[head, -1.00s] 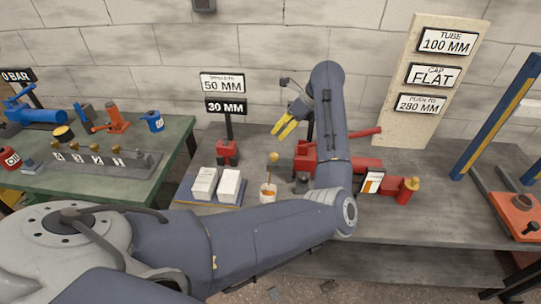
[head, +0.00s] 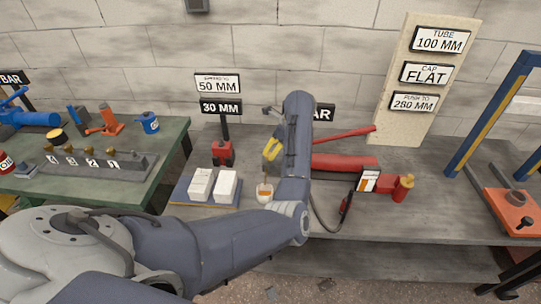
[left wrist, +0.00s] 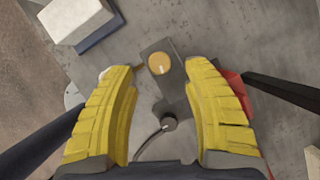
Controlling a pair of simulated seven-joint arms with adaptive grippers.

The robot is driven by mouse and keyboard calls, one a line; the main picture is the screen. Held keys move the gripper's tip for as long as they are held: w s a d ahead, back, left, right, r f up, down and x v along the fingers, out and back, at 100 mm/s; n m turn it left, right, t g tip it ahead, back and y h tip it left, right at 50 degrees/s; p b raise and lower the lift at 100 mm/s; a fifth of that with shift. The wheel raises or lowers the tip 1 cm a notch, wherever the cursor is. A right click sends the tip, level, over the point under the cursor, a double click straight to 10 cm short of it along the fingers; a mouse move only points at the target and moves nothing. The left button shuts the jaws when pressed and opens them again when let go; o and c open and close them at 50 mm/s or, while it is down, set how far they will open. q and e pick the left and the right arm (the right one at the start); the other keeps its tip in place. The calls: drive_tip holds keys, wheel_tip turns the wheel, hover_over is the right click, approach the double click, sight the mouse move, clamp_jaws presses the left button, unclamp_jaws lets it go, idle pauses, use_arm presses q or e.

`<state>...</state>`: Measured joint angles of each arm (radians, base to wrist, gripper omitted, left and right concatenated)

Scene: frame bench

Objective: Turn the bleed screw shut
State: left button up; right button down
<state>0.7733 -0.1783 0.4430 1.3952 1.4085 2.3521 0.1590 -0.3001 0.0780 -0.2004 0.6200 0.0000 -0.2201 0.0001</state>
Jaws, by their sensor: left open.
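A round brass screw head (left wrist: 159,63) with a pale line across it sits on a grey block (left wrist: 172,88) in the left wrist view. I take it to be the bleed screw; in the head view my arm hides it. My left gripper (head: 271,149) points down over the bench. Its yellow fingers are open and empty, one on each side of the screw head in the picture, with no contact visible. A dark fitting with a hose (left wrist: 168,123) lies nearer the palm. My right gripper is not in view.
A red pump body (head: 343,162) with a long red handle (head: 345,134) lies right of my arm. An orange-based press frame (head: 510,207) is at right.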

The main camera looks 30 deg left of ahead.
use_arm(q)
drive_tip(key=shift+x, duration=2.15)
clamp_jaws()
